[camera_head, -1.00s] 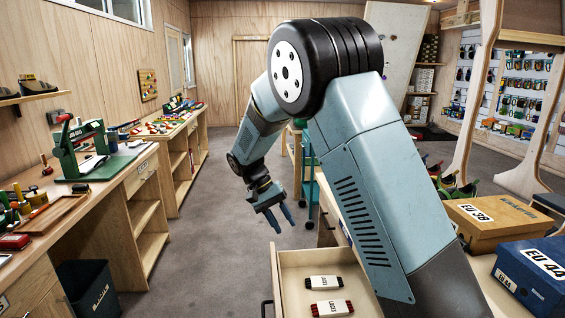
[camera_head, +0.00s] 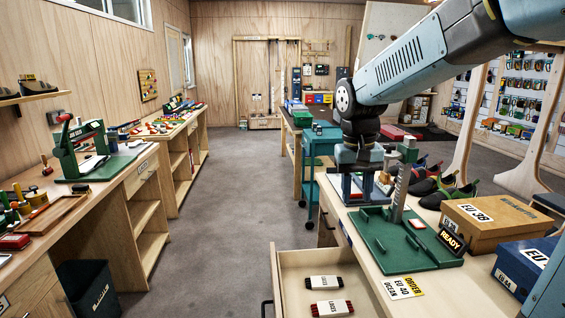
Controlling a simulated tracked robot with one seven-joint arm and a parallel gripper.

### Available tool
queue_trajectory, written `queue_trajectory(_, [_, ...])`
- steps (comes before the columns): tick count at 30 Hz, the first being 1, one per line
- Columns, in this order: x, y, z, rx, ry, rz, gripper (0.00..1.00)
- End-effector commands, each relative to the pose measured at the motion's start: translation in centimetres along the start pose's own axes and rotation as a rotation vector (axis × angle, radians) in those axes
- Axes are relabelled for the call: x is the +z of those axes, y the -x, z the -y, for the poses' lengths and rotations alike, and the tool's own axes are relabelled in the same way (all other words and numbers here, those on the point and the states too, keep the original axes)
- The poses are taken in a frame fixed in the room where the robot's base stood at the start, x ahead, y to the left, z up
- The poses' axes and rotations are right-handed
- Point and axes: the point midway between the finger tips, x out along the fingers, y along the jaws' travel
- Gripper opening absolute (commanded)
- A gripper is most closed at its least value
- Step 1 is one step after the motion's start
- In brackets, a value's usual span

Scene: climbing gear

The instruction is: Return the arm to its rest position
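My arm comes in from the upper right and bends down over the workbench (camera_head: 455,285) on the right. My gripper (camera_head: 357,188) points down above the far left part of that bench, behind the green fixture (camera_head: 405,245). Its two bluish fingers look spread apart, with nothing seen held between them. The fingertips are small and merge with a blue and white item behind them, so whether they touch anything cannot be told.
An open drawer (camera_head: 285,262) with two laces packs (camera_head: 325,282) juts out below the bench. A READY sign (camera_head: 452,241), shoes (camera_head: 445,188), an EU 38 box (camera_head: 490,220) and a blue box (camera_head: 530,268) stand on the bench. The aisle floor (camera_head: 235,210) is clear.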

Motion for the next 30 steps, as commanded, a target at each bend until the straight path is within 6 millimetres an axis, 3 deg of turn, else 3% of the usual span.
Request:
queue_trajectory(9, [5.7,2.4,-3.8,-0.065,-0.009,-0.154,0.38])
queue_trajectory(21, [12.8,3.2,-6.5,-0.08,-0.016,-0.357,0.38])
queue_trajectory(30, [15.5,2.9,-7.1,-0.063,-0.017,-0.445,0.38])
